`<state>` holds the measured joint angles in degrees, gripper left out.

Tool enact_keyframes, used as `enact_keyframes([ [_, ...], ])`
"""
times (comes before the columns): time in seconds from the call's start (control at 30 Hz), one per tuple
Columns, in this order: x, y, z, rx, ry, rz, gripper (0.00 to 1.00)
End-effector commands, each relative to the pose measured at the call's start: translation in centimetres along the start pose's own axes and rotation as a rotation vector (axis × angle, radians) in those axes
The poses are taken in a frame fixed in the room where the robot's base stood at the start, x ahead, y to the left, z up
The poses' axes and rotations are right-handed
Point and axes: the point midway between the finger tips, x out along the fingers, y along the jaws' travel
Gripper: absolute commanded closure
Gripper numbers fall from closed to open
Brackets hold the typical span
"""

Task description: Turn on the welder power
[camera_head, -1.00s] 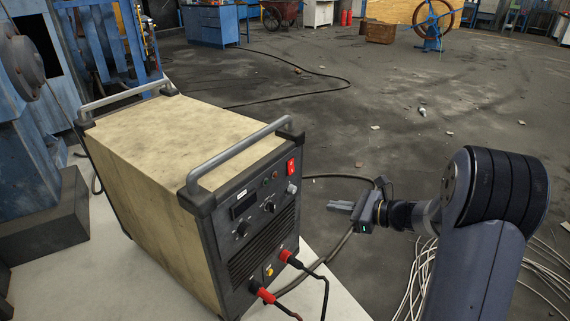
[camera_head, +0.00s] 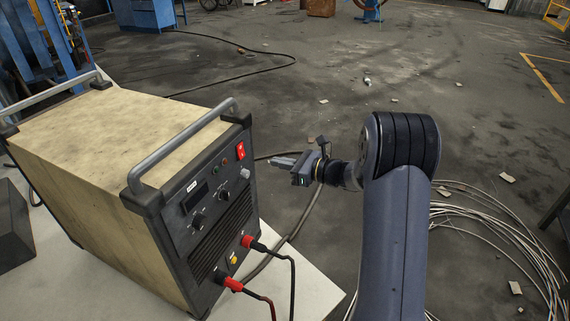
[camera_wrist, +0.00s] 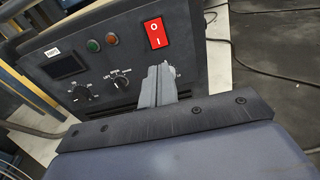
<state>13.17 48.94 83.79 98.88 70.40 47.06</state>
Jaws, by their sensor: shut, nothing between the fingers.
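The welder (camera_head: 120,150) is a tan box with a dark front panel and grey handles, standing on a pale surface at the left of the head view. Its red power rocker switch (camera_head: 240,151) is at the upper right of the panel. In the wrist view the switch (camera_wrist: 155,33) shows "O" above "I". My gripper (camera_head: 275,161) is shut and empty, in front of the panel and to the right of the switch in the head view. In the wrist view its fingertips (camera_wrist: 159,68) appear just below the switch, covering part of a knob. I cannot tell whether they touch the panel.
Two red-and-black cable plugs (camera_head: 252,243) stick out of the lower panel, with cables hanging down. Knobs (camera_wrist: 120,81) and indicator lights (camera_wrist: 93,45) sit left of the switch. Coiled pale wire (camera_head: 500,235) lies on the floor at right. Floor beyond is mostly clear.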

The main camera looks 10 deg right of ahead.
Motion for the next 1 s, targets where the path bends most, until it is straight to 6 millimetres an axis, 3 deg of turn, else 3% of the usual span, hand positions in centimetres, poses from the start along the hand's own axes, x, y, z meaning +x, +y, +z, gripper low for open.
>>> enact_keyframes([
  [0.2,5.0,0.1,-0.1,-0.002,0.0,0.003,1.0],
  [0.43,8.4,0.1,0.0,-0.002,-0.001,0.002,1.0],
  [0.63,9.6,0.0,0.0,-0.001,0.0,0.0,1.0],
  [1.0,9.7,0.0,-0.1,-0.001,0.0,0.0,1.0],
])
